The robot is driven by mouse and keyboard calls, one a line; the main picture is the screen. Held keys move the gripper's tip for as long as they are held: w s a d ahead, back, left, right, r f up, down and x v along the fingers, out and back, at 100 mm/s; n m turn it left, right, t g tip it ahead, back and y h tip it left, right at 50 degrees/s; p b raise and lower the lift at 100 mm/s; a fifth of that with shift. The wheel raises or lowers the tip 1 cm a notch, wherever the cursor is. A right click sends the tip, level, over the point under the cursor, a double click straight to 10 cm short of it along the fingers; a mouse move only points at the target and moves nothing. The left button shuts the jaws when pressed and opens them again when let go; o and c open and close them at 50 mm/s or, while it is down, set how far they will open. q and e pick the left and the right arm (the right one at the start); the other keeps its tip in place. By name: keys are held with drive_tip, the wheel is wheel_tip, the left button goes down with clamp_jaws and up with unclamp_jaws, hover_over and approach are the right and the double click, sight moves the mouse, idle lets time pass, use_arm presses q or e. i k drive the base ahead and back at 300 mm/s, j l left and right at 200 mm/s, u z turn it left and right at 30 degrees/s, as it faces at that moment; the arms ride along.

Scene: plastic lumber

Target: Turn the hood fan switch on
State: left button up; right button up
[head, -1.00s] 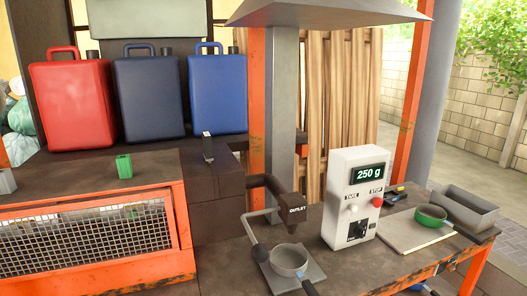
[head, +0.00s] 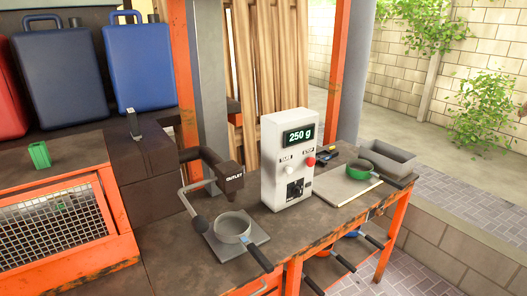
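No switch that I can clearly tell as the hood fan switch shows in the head view. A small upright dark piece with a pale top (head: 132,124) stands on the dark block behind the outlet; I cannot tell what it is. A white control box (head: 271,165) on the bench reads 250 g. It has a red stop button (head: 310,161), a pale button beside it and a black rotary knob (head: 295,188). The hood is out of view. Neither of my grippers is in view.
The outlet (head: 231,178) stands over a metal pan (head: 232,228) on a plate. A green-rimmed pan (head: 360,168), a board (head: 343,192) and a grey tray (head: 389,157) lie at the right. Blue canisters (head: 139,65) stand back left. Paved floor is free at the right.

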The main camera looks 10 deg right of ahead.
sight(296, 191)
drive_tip(key=i+l, duration=0.1)
drive_tip(key=l, duration=0.35)
drive_tip(key=i+l, duration=0.15)
drive_tip(key=l, duration=0.25)
drive_tip(key=i+l, duration=0.1)
drive_tip(key=l, duration=0.35)
drive_tip(key=i+l+u, duration=0.1)
drive_tip(key=l, duration=0.3)
drive_tip(key=i+l, duration=0.1)
drive_tip(key=l, duration=0.35)
drive_tip(key=i+l, duration=0.1)
drive_tip(key=l, duration=0.35)
